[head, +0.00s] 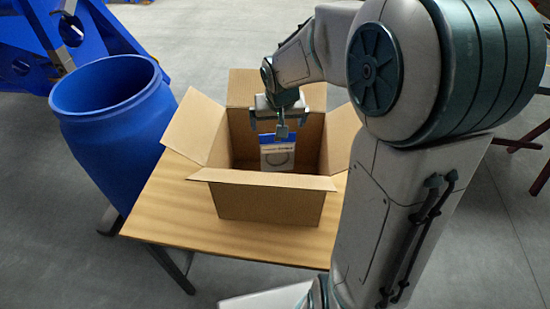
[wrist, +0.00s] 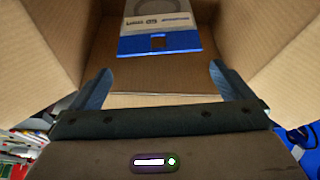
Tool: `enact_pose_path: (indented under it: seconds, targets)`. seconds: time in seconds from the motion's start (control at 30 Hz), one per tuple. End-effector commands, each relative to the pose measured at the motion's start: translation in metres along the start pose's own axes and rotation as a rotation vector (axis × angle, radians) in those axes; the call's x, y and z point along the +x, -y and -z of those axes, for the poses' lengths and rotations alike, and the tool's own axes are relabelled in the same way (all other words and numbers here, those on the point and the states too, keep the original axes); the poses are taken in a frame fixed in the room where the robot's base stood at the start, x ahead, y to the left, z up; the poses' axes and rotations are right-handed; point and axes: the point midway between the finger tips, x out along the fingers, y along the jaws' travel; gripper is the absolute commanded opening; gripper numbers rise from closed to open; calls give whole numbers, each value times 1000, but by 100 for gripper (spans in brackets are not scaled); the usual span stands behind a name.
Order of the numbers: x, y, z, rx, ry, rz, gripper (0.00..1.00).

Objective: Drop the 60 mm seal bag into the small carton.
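The small carton (head: 270,205) stands open on a wooden table, its flaps spread outward. The seal bag (head: 277,156), white and blue with a ring outline, is inside the carton in the head view. In the wrist view the seal bag (wrist: 158,28) lies ahead of the fingers, apart from them, with its blue end toward my gripper. My gripper (wrist: 155,85) is open, its two fingers wide apart with nothing between them. In the head view my gripper (head: 281,130) points down over the carton's opening. The bag's lower end is hidden by the carton's front wall in the head view.
The wooden table (head: 165,210) has bare room left of the carton. A blue barrel (head: 110,125) stands close at the table's left. The raised carton flaps (head: 198,125) surround my gripper. Blue machinery (head: 60,40) is at the back left.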

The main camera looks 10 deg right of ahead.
Motion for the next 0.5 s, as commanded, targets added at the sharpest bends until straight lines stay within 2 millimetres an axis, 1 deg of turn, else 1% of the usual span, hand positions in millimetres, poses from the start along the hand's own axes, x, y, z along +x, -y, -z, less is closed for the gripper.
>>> enact_pose_path:
  seconds: [0.17, 0.27, 0.37, 0.5]
  targets:
    - [-2, 0, 0, 0, -1, 0, 100]
    - [-8, 0, 1, -1, -3, -1, 100]
    - [-22, 0, 1, 0, -6, -1, 100]
    - [-51, 0, 1, 0, -8, -1, 100]
